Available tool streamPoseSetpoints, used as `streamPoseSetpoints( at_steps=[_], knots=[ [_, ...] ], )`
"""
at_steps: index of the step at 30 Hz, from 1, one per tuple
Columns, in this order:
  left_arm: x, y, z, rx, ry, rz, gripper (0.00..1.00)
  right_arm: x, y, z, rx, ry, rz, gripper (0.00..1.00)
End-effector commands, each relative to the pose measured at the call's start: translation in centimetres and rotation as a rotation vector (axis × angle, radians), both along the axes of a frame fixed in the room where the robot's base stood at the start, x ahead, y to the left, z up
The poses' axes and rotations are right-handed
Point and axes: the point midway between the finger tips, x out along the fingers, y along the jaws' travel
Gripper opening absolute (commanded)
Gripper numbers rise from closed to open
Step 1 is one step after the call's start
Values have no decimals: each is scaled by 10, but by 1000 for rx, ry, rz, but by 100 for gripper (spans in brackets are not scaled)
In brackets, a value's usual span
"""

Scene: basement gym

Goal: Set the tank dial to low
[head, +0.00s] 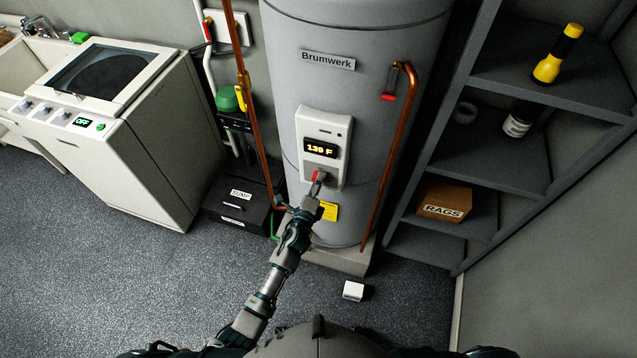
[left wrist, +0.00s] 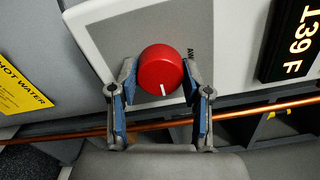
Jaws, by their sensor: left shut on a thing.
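The tank (head: 375,75) is a grey cylinder labelled Brumwerk. On its front is a pale control panel (head: 336,127) with a lit display (head: 320,149) reading 139 F. The red dial (head: 317,175) sits below the display, partly hidden by my left gripper (head: 314,188). In the left wrist view the red dial (left wrist: 160,70) lies between the two blue-padded fingers of my left gripper (left wrist: 158,98), which is shut on it. The dial's white mark points toward the bottom of that picture. Lettering beside the dial is mostly hidden. My right gripper is not in view.
Copper pipes (head: 401,150) run on both sides of the tank. A black sump box (head: 240,203) stands left, beyond it a washer (head: 120,130). Grey shelves (head: 485,150) stand right, holding a rags box (head: 445,202). A small white box (head: 353,290) lies on the floor.

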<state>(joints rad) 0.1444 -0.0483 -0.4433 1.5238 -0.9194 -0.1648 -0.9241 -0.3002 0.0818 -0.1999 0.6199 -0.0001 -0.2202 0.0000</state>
Motion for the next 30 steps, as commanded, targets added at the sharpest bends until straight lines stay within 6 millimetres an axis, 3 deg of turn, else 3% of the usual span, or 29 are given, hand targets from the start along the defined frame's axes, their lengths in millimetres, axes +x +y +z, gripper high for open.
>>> streamPoseSetpoints(
  at_steps=[18, 30],
  knots=[
    [2, 3, 2, -532, 168, 2, 13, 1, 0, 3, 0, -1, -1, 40],
    [1, 3, 0, -727, 234, 3, 13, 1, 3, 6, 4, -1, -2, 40]
  ],
)
